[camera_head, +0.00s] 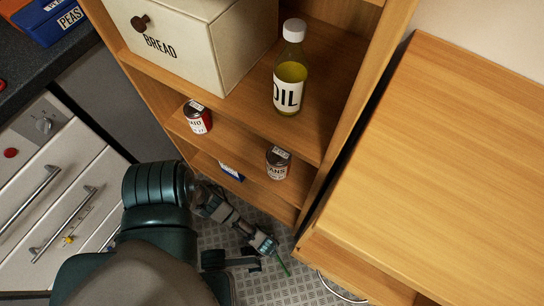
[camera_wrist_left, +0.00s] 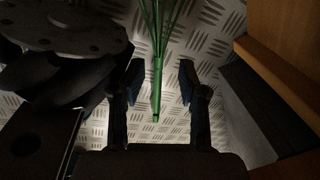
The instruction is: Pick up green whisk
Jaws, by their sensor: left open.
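The green whisk (camera_wrist_left: 156,88) shows in the left wrist view with its handle end pointing down the picture and its wires running off the top edge. The handle lies between the two fingers of my left gripper (camera_wrist_left: 160,78), with a gap on each side. The gripper is open and holds nothing. In the head view my left gripper (camera_head: 265,246) is low over the metal floor, and only a thin green piece of the whisk (camera_head: 283,267) shows beside it. The rest is hidden there. My right gripper is in neither view.
A wooden shelf unit holds a bread box (camera_head: 190,45), an oil bottle (camera_head: 290,80) and two cans (camera_head: 197,117). A wooden table (camera_head: 450,170) stands at the right. Drawers (camera_head: 60,190) are at the left. A wooden edge (camera_wrist_left: 280,80) is right of the gripper.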

